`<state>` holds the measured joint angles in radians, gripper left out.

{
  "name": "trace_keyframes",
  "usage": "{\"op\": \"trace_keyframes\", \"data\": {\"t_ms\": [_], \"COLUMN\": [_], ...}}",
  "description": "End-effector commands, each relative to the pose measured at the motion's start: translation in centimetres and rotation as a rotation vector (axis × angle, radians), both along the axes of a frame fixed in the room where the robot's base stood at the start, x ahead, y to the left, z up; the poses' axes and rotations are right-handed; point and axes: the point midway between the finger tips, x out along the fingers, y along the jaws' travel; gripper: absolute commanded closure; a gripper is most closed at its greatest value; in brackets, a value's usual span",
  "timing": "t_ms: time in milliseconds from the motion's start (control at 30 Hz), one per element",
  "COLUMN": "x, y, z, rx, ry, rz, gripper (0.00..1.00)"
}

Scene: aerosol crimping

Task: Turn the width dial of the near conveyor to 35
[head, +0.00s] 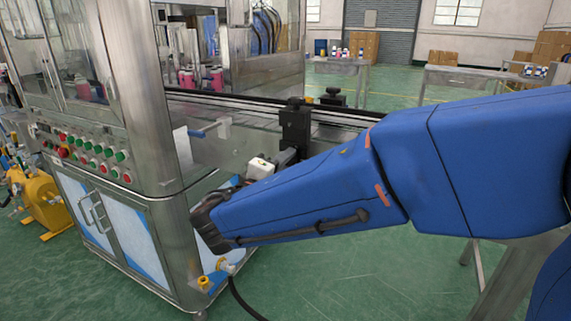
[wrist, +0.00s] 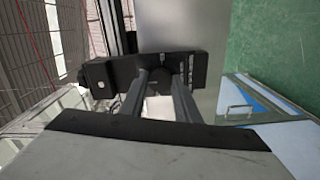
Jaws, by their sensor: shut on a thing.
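The near conveyor (head: 235,108) runs across behind my arm in the head view, with a black bracket (head: 295,122) on its near side. In the wrist view the same black bracket (wrist: 188,68) lies across the middle. A dark round dial (wrist: 161,70) sits on it, between the two grey fingers of my gripper (wrist: 160,80). The fingers are closed on the dial, one on each side. The dial's scale and number cannot be read. In the head view my blue arm hides most of the gripper and the dial.
A steel machine cabinet (head: 150,210) with buttons (head: 90,152) stands at the left. A yellow fitting (head: 207,282) and a black hose lie low by the cabinet. A second black bracket (head: 333,97) stands farther back. Open green floor (head: 340,285) lies below my arm.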

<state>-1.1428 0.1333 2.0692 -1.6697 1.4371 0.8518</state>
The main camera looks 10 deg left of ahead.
Motion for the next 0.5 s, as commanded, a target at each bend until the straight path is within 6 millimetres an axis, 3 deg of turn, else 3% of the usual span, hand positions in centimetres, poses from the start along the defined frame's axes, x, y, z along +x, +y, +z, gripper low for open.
{"op": "trace_keyframes", "data": {"t_ms": [500], "x": [-0.02], "y": [0.02], "z": [-0.08], "rx": [-0.473], "ry": [0.128], "rz": [0.001], "gripper": [0.93]}}
